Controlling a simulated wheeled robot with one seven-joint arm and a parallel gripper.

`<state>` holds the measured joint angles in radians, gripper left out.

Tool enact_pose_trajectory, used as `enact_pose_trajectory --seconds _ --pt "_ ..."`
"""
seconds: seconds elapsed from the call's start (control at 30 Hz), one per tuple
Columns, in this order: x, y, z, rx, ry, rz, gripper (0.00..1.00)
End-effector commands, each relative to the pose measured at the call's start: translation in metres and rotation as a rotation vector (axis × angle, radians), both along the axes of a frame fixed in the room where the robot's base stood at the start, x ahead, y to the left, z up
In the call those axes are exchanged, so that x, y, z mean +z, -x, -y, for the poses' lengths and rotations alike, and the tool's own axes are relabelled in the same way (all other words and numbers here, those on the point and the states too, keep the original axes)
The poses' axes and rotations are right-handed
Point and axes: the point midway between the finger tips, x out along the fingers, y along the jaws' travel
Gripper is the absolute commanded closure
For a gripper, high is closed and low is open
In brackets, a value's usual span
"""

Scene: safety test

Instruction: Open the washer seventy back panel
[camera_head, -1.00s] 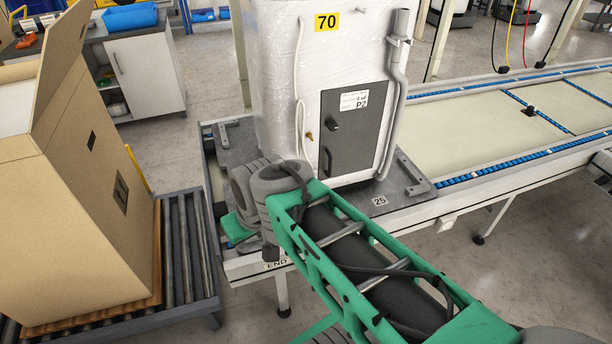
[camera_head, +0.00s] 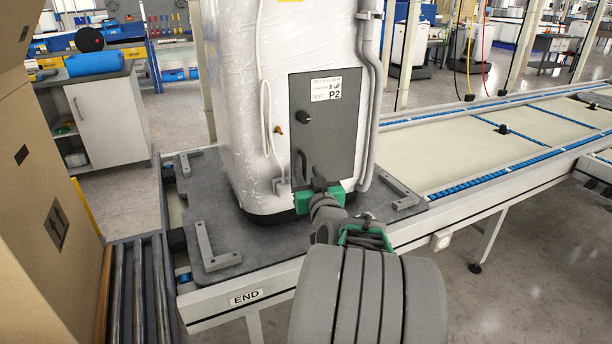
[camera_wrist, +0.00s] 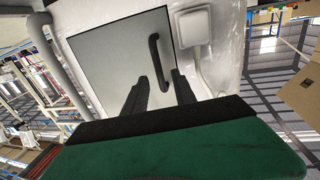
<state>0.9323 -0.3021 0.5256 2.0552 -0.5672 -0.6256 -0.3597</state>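The washer (camera_head: 240,100) is wrapped in clear film and stands upright. A "70" label showed on it earlier; only a yellow edge shows now. Its dark grey back panel (camera_head: 338,135) looks shut, bears a "P2" label and a round knob (camera_head: 303,117), and fills much of the wrist view (camera_wrist: 115,60). A black bar handle (camera_head: 301,166) is at the panel's lower left; it also shows in the wrist view (camera_wrist: 155,55). My gripper (camera_head: 318,182) is at the panel's lower left, by the handle. In the wrist view its fingers (camera_wrist: 160,80) are apart, with the handle's near end between them. Contact cannot be told.
The washer stands on a dark plate (camera_head: 195,222) with raised brackets at the conveyor's END. A grey pipe (camera_head: 368,90) runs beside the panel's right edge, a white hose (camera_head: 262,80) left of it. A large carton (camera_head: 45,180) stands at left.

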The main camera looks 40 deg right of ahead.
Motion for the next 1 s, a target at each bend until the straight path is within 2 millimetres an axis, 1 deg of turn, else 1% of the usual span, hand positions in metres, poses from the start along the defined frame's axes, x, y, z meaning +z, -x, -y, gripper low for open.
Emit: enact_pose_trajectory --seconds 0.03,0.13,0.37,0.47,0.77,0.8,1.0 --pt "-0.0006 -0.0068 0.0026 0.002 0.001 0.0 0.67" --pt "0.0002 -0.0138 0.0066 0.001 0.0 0.001 0.67" --pt "0.0002 -0.015 0.0077 0.0 0.0 0.0 0.67" --pt "0.0001 -0.015 0.0076 0.0 0.0 0.0 0.74" --pt "0.0001 -0.0149 0.0074 0.0 0.0 0.0 0.99" --pt "0.0001 -0.0149 0.0074 0.0 0.0 0.0 1.0" --pt "0.0 -0.0149 0.0074 0.0 0.0 0.0 1.0"
